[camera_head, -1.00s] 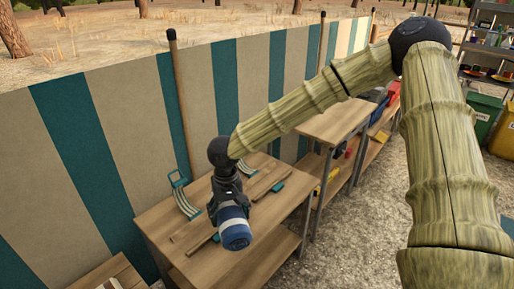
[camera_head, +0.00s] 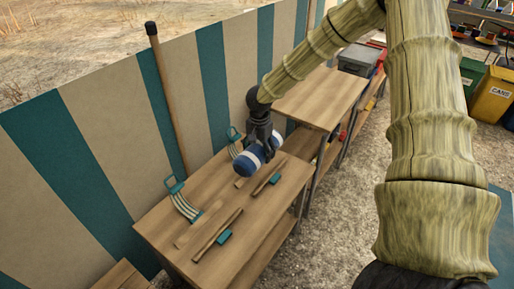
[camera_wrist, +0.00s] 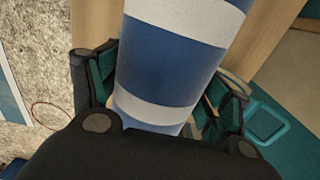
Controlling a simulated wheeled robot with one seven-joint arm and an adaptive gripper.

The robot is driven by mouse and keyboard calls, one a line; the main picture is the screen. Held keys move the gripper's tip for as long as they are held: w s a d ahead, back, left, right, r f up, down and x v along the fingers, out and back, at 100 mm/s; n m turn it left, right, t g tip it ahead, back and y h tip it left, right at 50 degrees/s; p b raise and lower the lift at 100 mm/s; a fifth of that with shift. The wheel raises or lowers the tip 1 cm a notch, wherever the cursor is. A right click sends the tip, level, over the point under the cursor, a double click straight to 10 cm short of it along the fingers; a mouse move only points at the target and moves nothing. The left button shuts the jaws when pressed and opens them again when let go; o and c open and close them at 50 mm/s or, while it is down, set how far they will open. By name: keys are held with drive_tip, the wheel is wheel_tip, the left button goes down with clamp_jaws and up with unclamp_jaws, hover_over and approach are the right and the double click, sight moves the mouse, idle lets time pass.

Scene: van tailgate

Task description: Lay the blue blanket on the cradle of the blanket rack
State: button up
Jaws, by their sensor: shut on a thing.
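The blue blanket (camera_head: 247,161) is a roll with white bands. It also fills the upper middle of the wrist view (camera_wrist: 172,65). My gripper (camera_head: 264,150) is shut on it, above the far right part of a wooden table. Two teal racks with pale curved slats stand on this table: one at the left (camera_head: 184,204), one farther back (camera_head: 234,141), partly hidden by the blanket and gripper. I cannot tell whether the blanket touches the back rack. Teal parts (camera_wrist: 265,120) show beside the blanket in the wrist view.
Wooden bars with teal blocks lie on the wooden table (camera_head: 178,255), one near the front (camera_head: 217,235), one at the right (camera_head: 267,179). A striped wall (camera_head: 100,150) with a wooden pole (camera_head: 167,95) runs behind. A higher table (camera_head: 322,97) stands at the right.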

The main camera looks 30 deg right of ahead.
drive_tip(key=shift+f+b, duration=2.9)
drive_tip(key=shift+f, duration=1.7)
drive_tip(key=o, duration=1.3)
drive_tip(key=shift+s, duration=0.1)
drive_tip(key=shift+r, duration=0.1)
